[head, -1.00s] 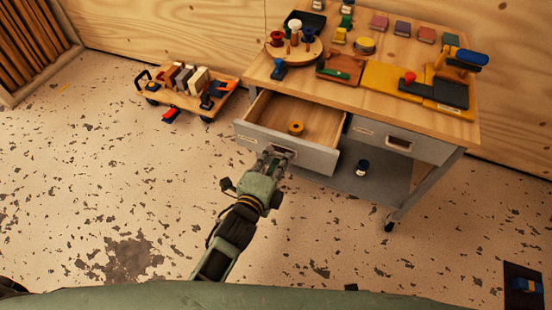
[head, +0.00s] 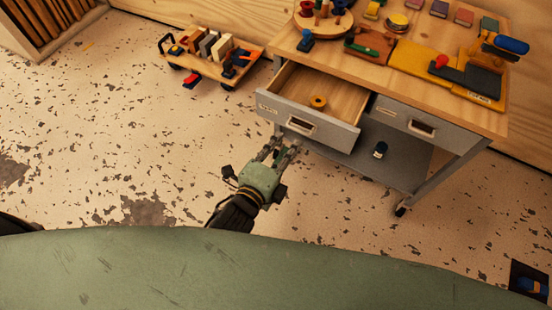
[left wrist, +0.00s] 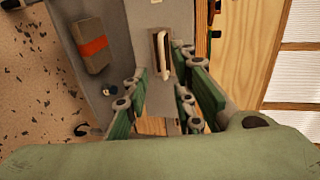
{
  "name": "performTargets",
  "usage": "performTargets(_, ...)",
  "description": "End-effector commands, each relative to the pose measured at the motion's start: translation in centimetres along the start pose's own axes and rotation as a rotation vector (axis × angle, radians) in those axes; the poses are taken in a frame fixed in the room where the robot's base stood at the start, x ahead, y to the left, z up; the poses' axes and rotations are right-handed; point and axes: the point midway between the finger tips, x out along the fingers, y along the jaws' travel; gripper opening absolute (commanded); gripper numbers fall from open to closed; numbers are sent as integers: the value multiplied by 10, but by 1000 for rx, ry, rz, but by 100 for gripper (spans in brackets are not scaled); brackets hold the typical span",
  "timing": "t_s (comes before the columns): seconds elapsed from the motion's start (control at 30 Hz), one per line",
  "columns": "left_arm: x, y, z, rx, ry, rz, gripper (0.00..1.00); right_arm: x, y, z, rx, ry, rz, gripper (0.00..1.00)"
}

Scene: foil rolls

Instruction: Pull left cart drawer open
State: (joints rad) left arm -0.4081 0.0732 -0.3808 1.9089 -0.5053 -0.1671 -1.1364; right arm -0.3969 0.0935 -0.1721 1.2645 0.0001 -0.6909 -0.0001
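The left cart drawer (head: 308,122) is pulled out from the grey cart, with its wooden inside showing and a small yellow ring-shaped roll (head: 318,102) in it. Its handle (head: 301,124) is on the front face. My left gripper (head: 280,150) is just in front of and below that handle, apart from it. In the left wrist view my left gripper's fingers (left wrist: 160,68) are spread, with the drawer handle (left wrist: 161,50) ahead between them and nothing held. My right gripper is not in view.
The cart top (head: 365,67) carries spools, colored blocks and yellow trays. The right drawer (head: 420,124) is shut. A low wooden trolley (head: 210,62) stands behind left. The floor on the left is clear.

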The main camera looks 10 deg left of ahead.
Motion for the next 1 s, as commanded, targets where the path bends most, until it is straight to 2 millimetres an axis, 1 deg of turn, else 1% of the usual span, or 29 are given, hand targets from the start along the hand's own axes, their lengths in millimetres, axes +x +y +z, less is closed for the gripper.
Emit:
performTargets(0.03, -11, 1, 0, -2, 0, 3, 24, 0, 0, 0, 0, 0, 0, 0)
performTargets(0.13, -28, 1, 0, -2, 0, 3, 24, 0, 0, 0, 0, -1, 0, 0)
performTargets(0.2, -38, 1, 0, -2, 1, 3, 24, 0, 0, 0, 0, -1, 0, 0)
performTargets(0.33, -48, 1, 0, -2, 0, 2, 24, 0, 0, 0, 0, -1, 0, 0)
performTargets(0.5, -53, 0, 0, -2, 0, 1, 24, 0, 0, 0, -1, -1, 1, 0)
performTargets(1.0, -53, 0, 0, -3, -1, 2, 24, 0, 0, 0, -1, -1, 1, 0)
